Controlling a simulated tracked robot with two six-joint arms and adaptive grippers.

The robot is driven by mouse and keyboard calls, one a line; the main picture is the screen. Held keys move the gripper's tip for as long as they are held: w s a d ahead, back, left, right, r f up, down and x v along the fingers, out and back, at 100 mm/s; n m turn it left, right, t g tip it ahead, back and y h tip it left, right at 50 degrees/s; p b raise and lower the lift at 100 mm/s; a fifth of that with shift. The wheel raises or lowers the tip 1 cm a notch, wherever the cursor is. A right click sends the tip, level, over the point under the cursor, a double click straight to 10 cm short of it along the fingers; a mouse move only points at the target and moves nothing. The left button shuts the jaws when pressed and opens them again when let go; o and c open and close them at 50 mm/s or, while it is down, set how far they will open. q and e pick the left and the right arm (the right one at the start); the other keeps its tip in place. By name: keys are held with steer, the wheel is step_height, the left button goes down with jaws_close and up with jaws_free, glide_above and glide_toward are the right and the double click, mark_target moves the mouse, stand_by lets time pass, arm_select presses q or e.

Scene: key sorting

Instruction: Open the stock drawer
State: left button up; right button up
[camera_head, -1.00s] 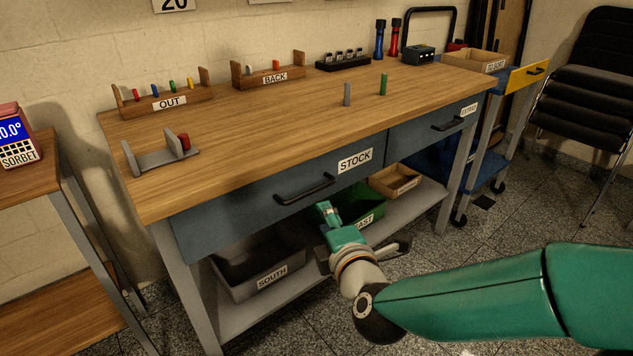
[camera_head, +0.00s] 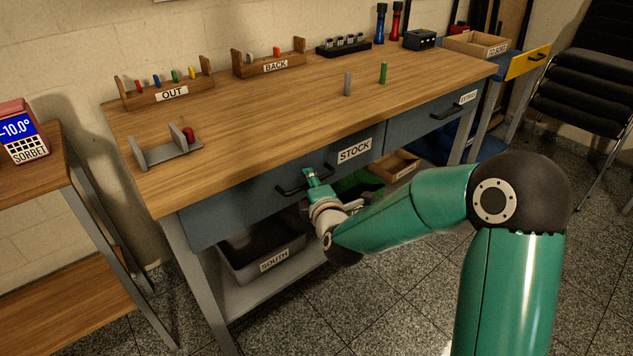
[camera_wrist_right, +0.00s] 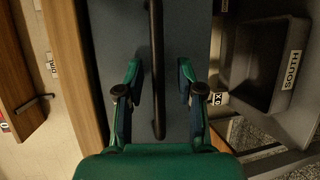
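The stock drawer (camera_head: 240,207) is a blue-grey front under the wooden bench top with a white STOCK label (camera_head: 355,151); it looks closed. Its black bar handle (camera_head: 288,190) is partly hidden behind my right gripper (camera_head: 312,177). In the right wrist view the handle (camera_wrist_right: 156,60) runs lengthwise between the two spread fingers of my right gripper (camera_wrist_right: 160,72), with a gap on each side. The gripper is open and holds nothing. My left gripper is not in view.
A drawer (camera_head: 425,120) with its own handle sits to the right. Below are a grey SOUTH bin (camera_head: 262,262) and a small cardboard box (camera_head: 398,166) on the lower shelf. OUT (camera_head: 168,95) and BACK (camera_head: 270,66) racks stand on the bench. Floor before the bench is clear.

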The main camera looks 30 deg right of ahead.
jaws_close()
stand_by(0.4)
